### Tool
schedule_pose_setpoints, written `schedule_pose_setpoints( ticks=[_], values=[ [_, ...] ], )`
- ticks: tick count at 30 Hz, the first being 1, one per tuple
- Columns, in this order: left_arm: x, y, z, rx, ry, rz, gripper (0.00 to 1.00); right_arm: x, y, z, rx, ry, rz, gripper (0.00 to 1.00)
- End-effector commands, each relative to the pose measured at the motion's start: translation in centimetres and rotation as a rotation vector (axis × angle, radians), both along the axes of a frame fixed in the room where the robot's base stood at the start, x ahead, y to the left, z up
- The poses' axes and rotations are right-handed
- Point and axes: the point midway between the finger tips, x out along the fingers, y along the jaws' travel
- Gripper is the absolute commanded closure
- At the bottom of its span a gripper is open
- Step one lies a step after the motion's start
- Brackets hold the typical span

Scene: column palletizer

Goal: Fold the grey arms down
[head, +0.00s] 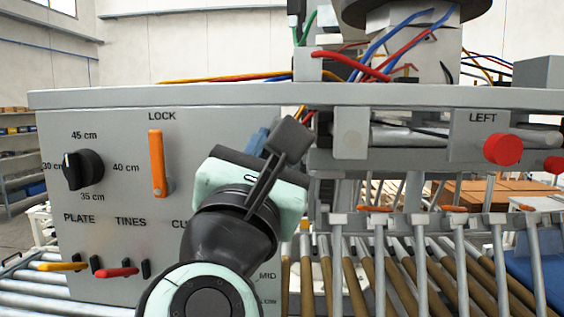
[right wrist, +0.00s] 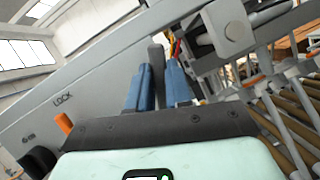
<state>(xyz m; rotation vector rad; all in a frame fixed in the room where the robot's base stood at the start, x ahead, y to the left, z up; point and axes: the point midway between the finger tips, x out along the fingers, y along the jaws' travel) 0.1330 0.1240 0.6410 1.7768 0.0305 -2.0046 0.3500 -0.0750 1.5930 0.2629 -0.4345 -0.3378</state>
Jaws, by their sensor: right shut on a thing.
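My right gripper (head: 262,142) reaches the front of the grey machine cabinet (head: 100,115). In the right wrist view its two blue fingers (right wrist: 158,85) are shut on a dark grey bar (right wrist: 157,58) standing between them. Several grey arms (head: 459,265) hang at a slant below the rail at the right, in front of the brown rollers. They also show at the right of the wrist view (right wrist: 272,112). My left gripper is not in view.
The panel carries a black dial (head: 84,169), an upright orange LOCK handle (head: 157,162), a yellow PLATE lever (head: 62,267) and a red TINES lever (head: 116,272). A red LEFT button (head: 502,149) is at the right. Loose cables (head: 395,50) run above. Brown rollers (head: 440,258) lie behind.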

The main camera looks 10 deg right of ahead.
Motion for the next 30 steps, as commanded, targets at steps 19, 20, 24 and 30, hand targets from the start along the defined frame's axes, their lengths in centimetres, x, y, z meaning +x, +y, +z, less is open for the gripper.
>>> schedule_pose_setpoints(
  ticks=[19,20,24,30],
  values=[
    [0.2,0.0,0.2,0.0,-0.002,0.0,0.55,0.7,2.4,0.4,-0.311,0.094,0.0,1.0],
    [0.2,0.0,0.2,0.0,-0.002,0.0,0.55,0.7,2.4,0.4,-0.315,0.095,0.0,1.0],
    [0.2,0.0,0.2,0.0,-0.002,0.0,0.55,0.8,2.5,0.3,-0.326,0.098,0.0,1.0],
    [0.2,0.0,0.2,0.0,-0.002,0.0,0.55,0.8,2.5,0.3,-0.33,0.099,-0.001,1.0]
  ],
)
